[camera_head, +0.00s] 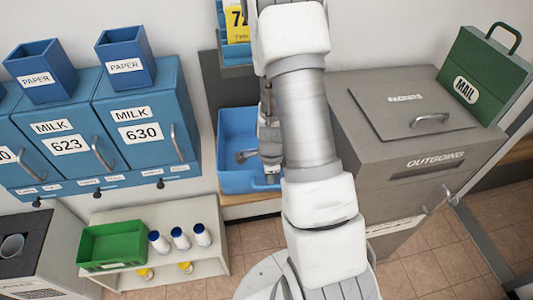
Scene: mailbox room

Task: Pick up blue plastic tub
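A blue plastic tub (236,181) sits on a low wooden-edged shelf at the centre, between the blue mailboxes and the grey cabinet. My arm hides its right part. My gripper (246,157) points down and appears over or within the tub's opening. A dark finger shows to the left against the blue. The arm hides most of the gripper, so I cannot tell whether it touches the tub or how far its fingers are apart.
Blue mailboxes (144,128) with PAPER boxes (126,66) on top stand left. Below, a white shelf (205,262) holds a green tub (112,245) and several bottles. A grey OUTGOING cabinet (365,150) with a green MAIL box (483,75) stands close on the right.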

